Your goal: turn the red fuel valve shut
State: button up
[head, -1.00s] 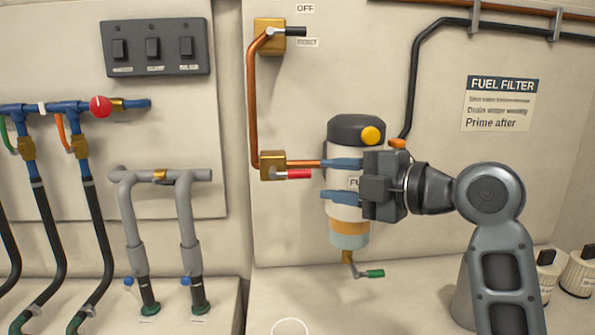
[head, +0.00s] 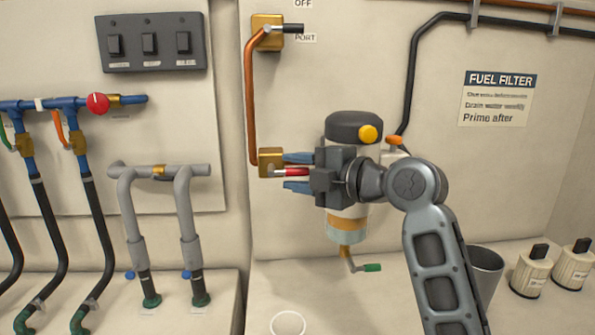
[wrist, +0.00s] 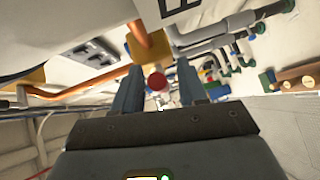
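The red valve handle (head: 294,172) points right from a brass valve block (head: 271,163) at the lower end of a copper pipe. My gripper (head: 286,172) is open, with one blue finger above the handle and one below it. In the wrist view the round red end of the handle (wrist: 157,82) shows between the two spread fingers (wrist: 160,92), with gaps on both sides. Part of the handle is hidden by my gripper's body in the head view.
The fuel filter (head: 353,130) is right behind my gripper, with a green-tipped drain (head: 371,267) below. A black-handled brass valve (head: 267,32) is above. A red knob (head: 97,103) sits on blue piping at left. A grey cup (head: 486,262) stands at right.

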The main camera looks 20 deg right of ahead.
grip_shut()
dwell(0.4)
jog(key=f+b, duration=0.1)
jog(key=b, duration=0.2)
jog(key=shift+m+t, duration=0.3)
jog(key=b, duration=0.3)
jog(key=shift+a+f+m+t+y, duration=0.1)
jog(key=shift+f+m+t+y, duration=0.2)
jog(key=shift+m+t+y, duration=0.1)
jog(key=shift+m+b, duration=0.3)
jog(key=shift+b, duration=0.4)
jog(key=shift+t, duration=0.3)
jog(key=shift+r, duration=0.15)
grip_release()
